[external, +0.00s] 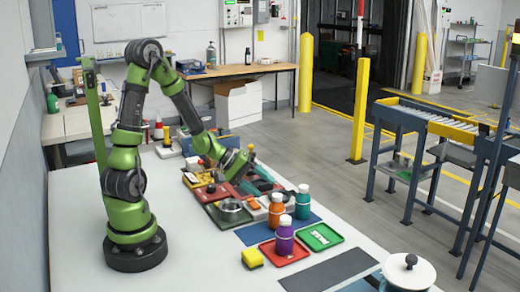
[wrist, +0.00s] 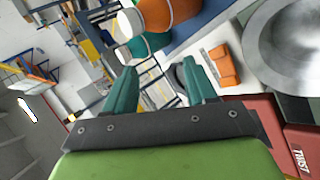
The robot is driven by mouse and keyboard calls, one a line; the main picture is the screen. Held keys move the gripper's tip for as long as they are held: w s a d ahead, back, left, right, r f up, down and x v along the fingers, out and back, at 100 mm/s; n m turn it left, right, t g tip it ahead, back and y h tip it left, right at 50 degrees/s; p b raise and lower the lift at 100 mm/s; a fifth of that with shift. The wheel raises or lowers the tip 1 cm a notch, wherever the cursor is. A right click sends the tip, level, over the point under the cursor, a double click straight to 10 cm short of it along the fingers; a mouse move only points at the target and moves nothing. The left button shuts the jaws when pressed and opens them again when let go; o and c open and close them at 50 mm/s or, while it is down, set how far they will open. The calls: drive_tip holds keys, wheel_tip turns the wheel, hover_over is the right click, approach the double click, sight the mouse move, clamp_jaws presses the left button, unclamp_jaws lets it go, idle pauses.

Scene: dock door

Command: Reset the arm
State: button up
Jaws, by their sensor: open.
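My green arm stands on the white table (external: 85,265) and bends over toward the middle of it. My gripper (external: 268,180) is low over the back of the table, near a red board and a round metal bowl (external: 231,206). In the wrist view my gripper (wrist: 160,88) shows two teal fingers spread apart with nothing between them. The metal bowl (wrist: 295,45) lies to their right there, and an orange block (wrist: 223,66) lies just right of the fingers. The fingertips' height above the table is hard to tell.
Orange (external: 276,212), teal (external: 303,204) and purple (external: 284,240) bottles stand right of my gripper. The table's left front is clear.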

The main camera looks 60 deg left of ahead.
drive_tip(key=s+a+r+m+t+y, duration=0.1)
drive_tip(key=a+r+m+y, duration=0.25)
drive_tip(key=r, duration=0.25)
drive_tip(key=s+a+r+m+y, duration=0.2)
drive_tip(key=a+r+m+y, duration=0.15)
drive_tip(key=r+y, duration=0.2)
drive_tip(key=s+d+r+m+g, duration=0.1)
drive_tip(key=s+d+r+m, duration=0.1)
drive_tip(key=s, duration=0.3)
drive_tip(key=s+d+r+m+g+h, duration=0.1)
drive_tip(key=s+d+r+m, duration=0.1)
drive_tip(key=s+m, duration=0.3)
drive_tip(key=shift+s+r+m, duration=0.25)
drive_tip(key=shift+s+m, duration=0.05)
drive_tip(key=shift+s, duration=0.4)
